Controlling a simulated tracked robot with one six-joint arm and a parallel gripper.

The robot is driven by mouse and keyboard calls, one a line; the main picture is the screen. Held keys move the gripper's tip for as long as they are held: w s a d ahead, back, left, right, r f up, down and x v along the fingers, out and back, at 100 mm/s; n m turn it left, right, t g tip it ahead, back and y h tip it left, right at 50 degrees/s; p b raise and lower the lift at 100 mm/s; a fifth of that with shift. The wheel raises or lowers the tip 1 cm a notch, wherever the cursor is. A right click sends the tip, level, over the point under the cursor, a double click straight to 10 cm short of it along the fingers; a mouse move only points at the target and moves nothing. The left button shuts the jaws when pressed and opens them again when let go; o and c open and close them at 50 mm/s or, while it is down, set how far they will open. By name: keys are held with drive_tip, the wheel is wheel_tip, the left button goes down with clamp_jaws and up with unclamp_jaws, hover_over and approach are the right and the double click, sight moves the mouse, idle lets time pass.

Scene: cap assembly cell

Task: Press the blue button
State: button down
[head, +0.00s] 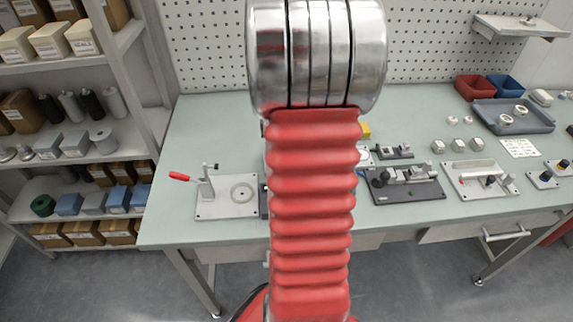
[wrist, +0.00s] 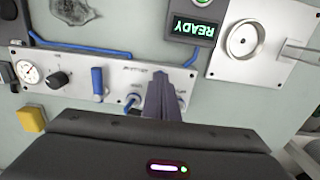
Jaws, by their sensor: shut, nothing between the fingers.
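In the wrist view, a light control panel (wrist: 78,85) lies on the bench. A small round blue part (wrist: 132,99), possibly the blue button, is on it, just left of my gripper (wrist: 164,76) and partly hidden. My gripper is shut and empty, with its fingers over the right part of the panel. I cannot tell whether it touches the panel. An upright blue piece (wrist: 97,83) is further left on the panel. In the head view my arm hides the panel and gripper.
The panel also has a gauge (wrist: 28,73) and a black knob (wrist: 59,80). A READY display (wrist: 192,28) and a plate with a ring (wrist: 243,40) lie beyond it. A yellow block (wrist: 30,118) is at left. A red-handled clamp (head: 180,176) stands on the bench.

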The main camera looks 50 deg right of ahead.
wheel_tip(320, 180, up, 7)
drive_tip(key=shift+f, duration=0.2)
idle(0.8)
idle(0.5)
drive_tip(key=shift+f, duration=0.2)
drive_tip(key=a+r+n+t, duration=0.2)
drive_tip(key=a+r+n, duration=0.1)
drive_tip(key=a, duration=0.9)
drive_tip(key=s+a+r+n+t, duration=0.1)
drive_tip(key=a+r+n, duration=0.2)
drive_tip(key=a, duration=0.9)
drive_tip(key=s+a+r+n+t, duration=0.1)
drive_tip(key=a+r+n+t, duration=0.1)
drive_tip(key=a, duration=1)
drive_tip(key=shift+r+n+t, duration=0.3)
drive_tip(key=shift+r+n, duration=0.5)
drive_tip(key=shift+n, duration=0.1)
drive_tip(key=shift+s, duration=0.1)
